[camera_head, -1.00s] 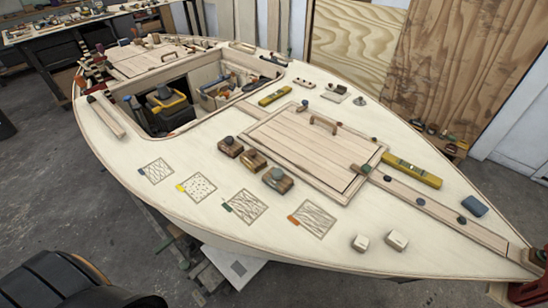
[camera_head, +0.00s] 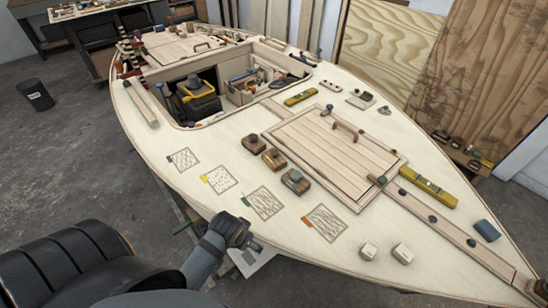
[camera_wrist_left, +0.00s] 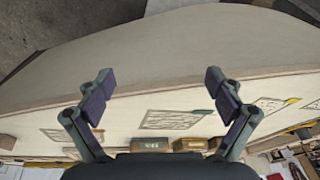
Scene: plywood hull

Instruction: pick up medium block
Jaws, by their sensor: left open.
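Three wooden blocks with dark knobs on top stand in a row on the pale deck: one at the back left (camera_head: 254,144), one in the middle (camera_head: 274,159) and one at the front right (camera_head: 295,181). They look close in size, the front one slightly larger; I cannot surely tell which is the medium block. My left gripper (camera_head: 250,241) is at the deck's near edge, in front of the blocks and apart from them. In the left wrist view the left gripper (camera_wrist_left: 160,85) is open and empty, with block sides (camera_wrist_left: 151,144) low in the picture. My right gripper is not in view.
Several patterned squares with coloured tabs (camera_head: 263,203) lie between the near edge and the blocks. A slatted hatch (camera_head: 330,150) with a handle is just behind the blocks. Two pale cubes (camera_head: 403,253) and a yellow level (camera_head: 428,187) are to the right. An open cockpit (camera_head: 180,100) is at the back left.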

